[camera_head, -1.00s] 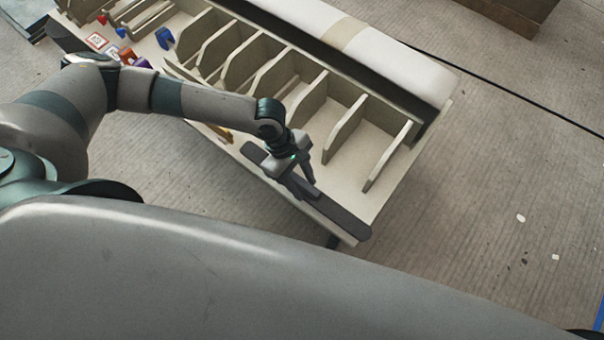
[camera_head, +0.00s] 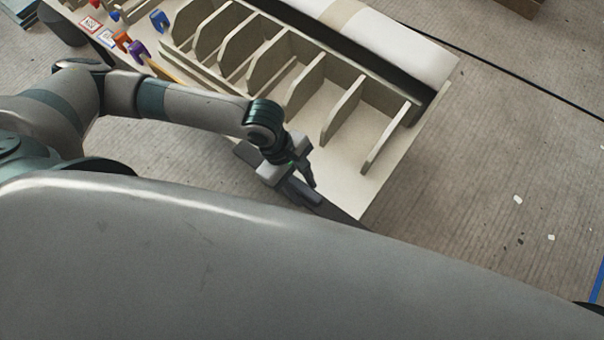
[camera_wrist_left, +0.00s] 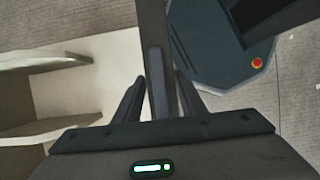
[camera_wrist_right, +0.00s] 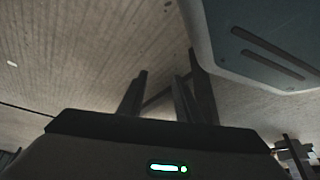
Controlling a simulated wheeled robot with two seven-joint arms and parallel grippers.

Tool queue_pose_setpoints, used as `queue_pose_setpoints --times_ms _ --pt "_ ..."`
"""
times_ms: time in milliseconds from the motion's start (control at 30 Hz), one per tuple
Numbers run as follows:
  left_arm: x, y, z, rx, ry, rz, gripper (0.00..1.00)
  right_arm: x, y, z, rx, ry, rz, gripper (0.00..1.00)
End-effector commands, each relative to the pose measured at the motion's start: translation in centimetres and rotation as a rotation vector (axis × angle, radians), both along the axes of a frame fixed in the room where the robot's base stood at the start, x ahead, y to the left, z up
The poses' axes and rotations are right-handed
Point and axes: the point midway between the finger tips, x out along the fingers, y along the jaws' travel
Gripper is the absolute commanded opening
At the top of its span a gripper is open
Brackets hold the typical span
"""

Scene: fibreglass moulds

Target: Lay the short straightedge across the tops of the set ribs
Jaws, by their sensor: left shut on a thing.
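The short straightedge is a dark grey flat bar (camera_head: 338,212), held along the front edge of the pale mould table (camera_head: 372,200). My left gripper (camera_head: 314,190) is shut on it near its middle. In the left wrist view the straightedge (camera_wrist_left: 153,28) runs between the two fingers, away from the camera. My grey body hides part of its near side in the head view. The set ribs (camera_head: 342,110) are pale upright plates in a row behind the gripper, with nothing across their tops. My right gripper (camera_wrist_right: 160,95) shows only in its wrist view, its fingers apart and empty, over the floor.
A white roll (camera_head: 400,50) lies along the table's back side. Blue (camera_head: 159,20), orange (camera_head: 122,40) and purple (camera_head: 138,52) clips and small marked cards (camera_head: 90,25) are at the table's left end. The concrete floor at right is mostly clear.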

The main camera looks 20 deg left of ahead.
Motion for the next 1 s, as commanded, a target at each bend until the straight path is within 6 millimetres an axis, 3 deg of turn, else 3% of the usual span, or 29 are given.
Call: queue_pose_setpoints --times_ms 467,733,1000 --pt "1.5 1.3 0.4 0.002 -0.003 -0.102 0.06 0.3 -0.1 0.1 -0.002 -0.003 0.0 0.31" --pt "4.5 4.6 2.2 0.003 -0.002 -0.388 0.06 1.6 -0.1 0.5 0.0 -0.023 0.001 0.31" --pt "7.8 8.6 6.4 0.001 -0.002 -0.822 0.06 1.0 -0.1 0.4 0.0 -0.019 0.001 0.31"
